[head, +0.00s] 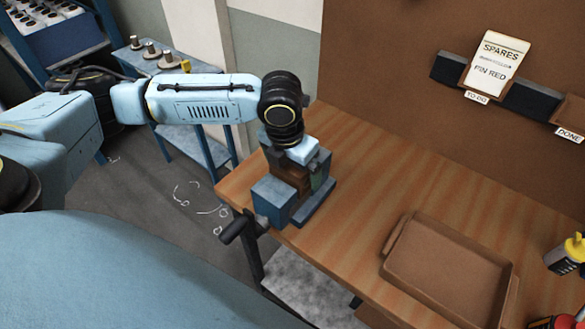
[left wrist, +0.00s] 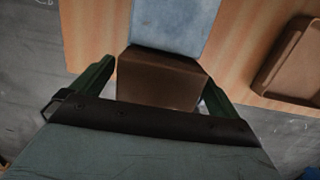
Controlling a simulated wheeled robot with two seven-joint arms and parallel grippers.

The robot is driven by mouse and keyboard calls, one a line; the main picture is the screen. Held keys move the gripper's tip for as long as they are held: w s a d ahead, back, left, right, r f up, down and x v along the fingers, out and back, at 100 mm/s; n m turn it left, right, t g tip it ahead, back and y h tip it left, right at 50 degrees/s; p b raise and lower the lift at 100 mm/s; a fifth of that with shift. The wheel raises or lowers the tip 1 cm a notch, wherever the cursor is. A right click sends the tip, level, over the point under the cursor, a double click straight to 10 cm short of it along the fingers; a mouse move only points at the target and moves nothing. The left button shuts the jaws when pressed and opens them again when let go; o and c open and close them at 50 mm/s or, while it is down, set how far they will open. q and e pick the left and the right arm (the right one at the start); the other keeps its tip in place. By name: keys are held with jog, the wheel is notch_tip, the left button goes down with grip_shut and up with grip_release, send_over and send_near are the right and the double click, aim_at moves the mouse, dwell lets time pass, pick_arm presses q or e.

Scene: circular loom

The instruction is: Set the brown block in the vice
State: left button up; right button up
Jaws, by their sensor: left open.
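The blue vice (head: 274,199) stands at the table's near left corner, with a dark handle sticking out in front. The brown block (head: 290,175) sits between its jaws, partly hidden by my gripper and the vice. My left gripper (head: 303,172) points down over the vice, and one green finger shows beside the block. In the left wrist view, the block (left wrist: 160,82) lies between the two open green fingers (left wrist: 158,76), with a gap at the left finger. A blue vice jaw (left wrist: 172,24) is just beyond the block. I cannot tell whether the block rests fully on the vice. My right gripper is out of view.
A brown tray (head: 448,262) lies on the wooden table (head: 355,190), right of the vice. A brown board (head: 400,100) with labels rises behind. The table between vice and tray is clear.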

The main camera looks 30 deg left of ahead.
pick_arm(q)
notch_tip(320, 180, up, 12)
jog(key=s, duration=0.1)
jog(key=shift+s+f+p, duration=0.15)
jog(key=shift+s+p, duration=0.2)
jog(key=shift+s, duration=0.05)
jog(key=shift+a, duration=0.1)
